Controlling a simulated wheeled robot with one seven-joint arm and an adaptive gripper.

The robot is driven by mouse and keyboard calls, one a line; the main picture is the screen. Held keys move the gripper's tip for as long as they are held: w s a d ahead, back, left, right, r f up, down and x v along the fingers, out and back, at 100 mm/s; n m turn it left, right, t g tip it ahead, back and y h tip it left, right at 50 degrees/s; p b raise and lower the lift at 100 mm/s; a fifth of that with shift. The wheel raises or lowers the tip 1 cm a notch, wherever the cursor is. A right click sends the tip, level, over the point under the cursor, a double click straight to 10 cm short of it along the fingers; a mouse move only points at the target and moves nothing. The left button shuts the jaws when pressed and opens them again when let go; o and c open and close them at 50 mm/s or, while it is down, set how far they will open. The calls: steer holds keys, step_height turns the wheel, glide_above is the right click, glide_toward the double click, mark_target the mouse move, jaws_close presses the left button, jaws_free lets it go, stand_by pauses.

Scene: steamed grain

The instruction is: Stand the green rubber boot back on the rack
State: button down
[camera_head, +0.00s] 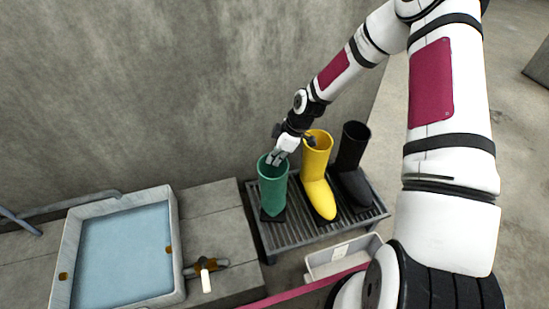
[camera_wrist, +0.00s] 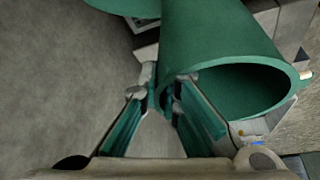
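The green rubber boot (camera_head: 273,190) stands roughly upright at the left end of the metal boot rack (camera_head: 292,232), on a dark patch. My gripper (camera_head: 275,158) is at the top rim of the boot's shaft. In the wrist view the shaft's open mouth (camera_wrist: 240,92) lies to the right of the fingers, and green shows between the fingertips (camera_wrist: 166,92). The fingers are close together at the rim; whether they press on the boot wall is not clear. The boot's sole contact with the rack is hard to make out.
A yellow boot (camera_head: 318,170) and a black boot (camera_head: 352,165) stand to the right on the rack. A water-filled basin (camera_head: 177,235) with a tap (camera_head: 204,268) is at left. A pale bin (camera_head: 318,266) sits in front. A concrete wall (camera_head: 180,80) rises behind.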

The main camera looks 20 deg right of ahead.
steer(key=c, duration=1.8)
jaws_free()
